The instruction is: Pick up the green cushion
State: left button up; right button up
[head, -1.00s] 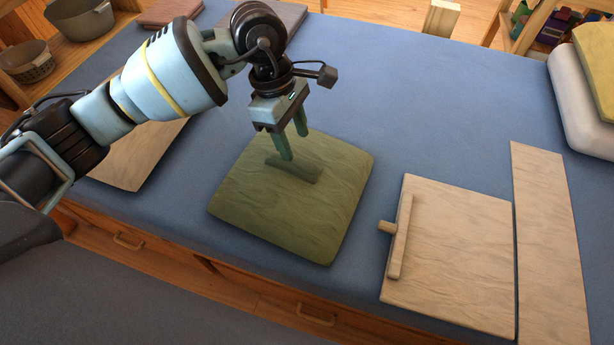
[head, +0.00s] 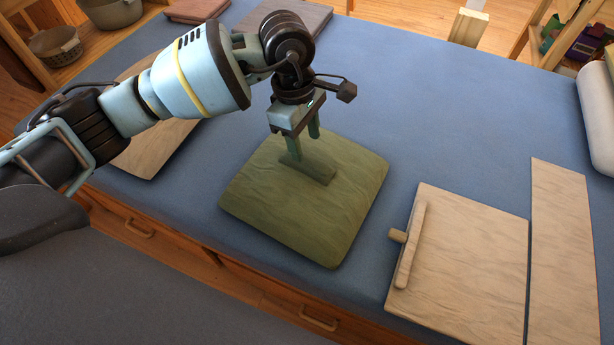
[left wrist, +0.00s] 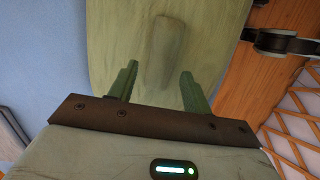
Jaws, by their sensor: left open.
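The green cushion (head: 310,215) lies flat on the blue bed surface in the middle of the head view. A raised green strip (head: 307,169) runs across its top, toward the far side. My left gripper (head: 304,145) points down just above this strip, with its fingers apart and nothing seen between them. In the left wrist view the cushion (left wrist: 205,40) fills the middle, and the raised strip (left wrist: 166,50) lies ahead of and between the open fingers (left wrist: 156,80). Whether a fingertip touches the strip is hard to tell. My right gripper does not show.
A beige panel with a handle strip (head: 465,260) and a narrow beige panel (head: 562,250) lie to the right. Another beige panel (head: 155,145) lies under my left arm. A white roll (head: 597,120) is at the far right.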

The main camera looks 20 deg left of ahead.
aim_at(307, 158)
pick_arm(q)
jog(key=f, duration=0.4)
jog(key=shift+s+d+b, duration=0.25)
jog(key=shift+b, duration=0.05)
grip_shut()
